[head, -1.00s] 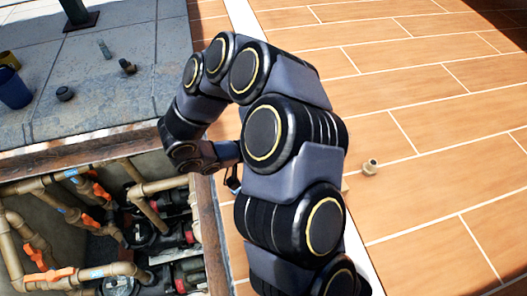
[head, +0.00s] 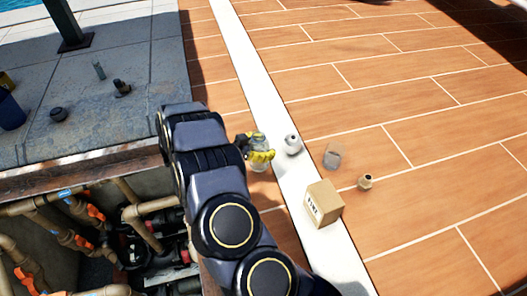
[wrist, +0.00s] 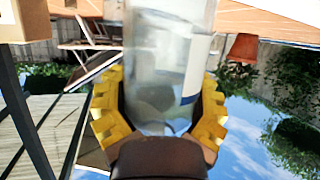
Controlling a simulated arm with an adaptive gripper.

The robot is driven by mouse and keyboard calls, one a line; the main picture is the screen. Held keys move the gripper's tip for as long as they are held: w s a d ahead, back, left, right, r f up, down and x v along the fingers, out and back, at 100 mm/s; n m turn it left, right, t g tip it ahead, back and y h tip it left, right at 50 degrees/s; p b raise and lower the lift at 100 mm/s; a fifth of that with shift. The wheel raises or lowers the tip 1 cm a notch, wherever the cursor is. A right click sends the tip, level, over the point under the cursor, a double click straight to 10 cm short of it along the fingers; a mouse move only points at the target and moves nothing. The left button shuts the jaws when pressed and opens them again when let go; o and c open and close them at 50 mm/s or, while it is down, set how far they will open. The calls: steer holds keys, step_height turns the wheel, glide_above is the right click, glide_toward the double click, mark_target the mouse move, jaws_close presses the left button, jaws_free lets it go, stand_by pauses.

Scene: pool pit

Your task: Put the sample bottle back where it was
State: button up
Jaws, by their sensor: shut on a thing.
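My gripper (head: 258,156) has yellow fingers and is shut on the sample bottle, a clear bottle (head: 259,137). It is at the left side of the white strip in the head view. In the wrist view the bottle (wrist: 165,60) stands between the yellow fingers (wrist: 160,118), with a pale label edged in dark blue on its right side. Its far end is cut off by the frame's top edge. I cannot tell in the head view how high the bottle is above the floor.
A small white container (head: 292,145), a clear-and-tan block (head: 333,155), a cardboard box (head: 324,204) and a brass-coloured fitting (head: 366,182) stand right of my gripper. The pit with pipes (head: 125,195) lies left. Orange tiles (head: 430,130) are clear farther right.

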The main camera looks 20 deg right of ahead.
steer(key=shift+w+f, duration=0.65)
steer(key=shift+f, duration=1.65)
steer(key=o, duration=1.3)
steer(key=shift+f, duration=0.1)
